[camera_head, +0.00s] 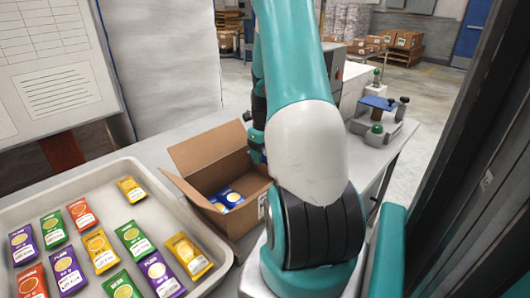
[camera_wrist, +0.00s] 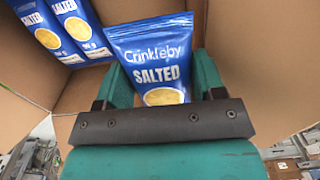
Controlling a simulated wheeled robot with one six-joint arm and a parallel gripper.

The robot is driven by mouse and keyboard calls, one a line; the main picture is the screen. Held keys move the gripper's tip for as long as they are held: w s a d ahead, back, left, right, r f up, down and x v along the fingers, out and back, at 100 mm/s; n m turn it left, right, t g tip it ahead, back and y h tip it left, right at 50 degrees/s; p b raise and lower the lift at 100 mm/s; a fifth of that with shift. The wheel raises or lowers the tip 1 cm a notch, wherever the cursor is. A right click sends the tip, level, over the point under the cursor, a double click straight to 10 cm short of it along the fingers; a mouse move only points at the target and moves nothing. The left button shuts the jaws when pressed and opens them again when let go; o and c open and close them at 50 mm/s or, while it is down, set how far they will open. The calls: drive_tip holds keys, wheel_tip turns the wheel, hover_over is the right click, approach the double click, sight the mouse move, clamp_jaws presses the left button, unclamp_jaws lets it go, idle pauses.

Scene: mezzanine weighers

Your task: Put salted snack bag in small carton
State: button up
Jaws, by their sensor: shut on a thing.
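A blue salted snack bag (camera_wrist: 152,52), labelled "Crinkleby Salted", stands between the fingers of my gripper (camera_wrist: 160,78) in the wrist view. My gripper is shut on it. The small carton (camera_head: 205,152) is an open brown box on the table, flaps spread, in the head view. Its brown walls (camera_wrist: 155,12) surround the held bag in the wrist view. Two more blue salted bags lie in the carton, at the upper left of the wrist view (camera_wrist: 47,38); blue also shows inside it in the head view (camera_head: 228,197). My arm hides the held bag in the head view.
A pale tray (camera_head: 162,215) left of the carton holds several purple, green, red and yellow snack bags. A weigher with a blue plate (camera_head: 378,104) stands at the table's far right. A white board (camera_head: 50,65) stands behind the tray.

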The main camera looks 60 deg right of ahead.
sight(265, 150)
drive_tip(key=shift+f, duration=0.2)
drive_tip(key=o, duration=0.7)
drive_tip(key=shift+c, duration=0.2)
wheel_tip(265, 150, up, 12)
drive_tip(key=b, duration=0.1)
drive_tip(key=shift+r, duration=0.25)
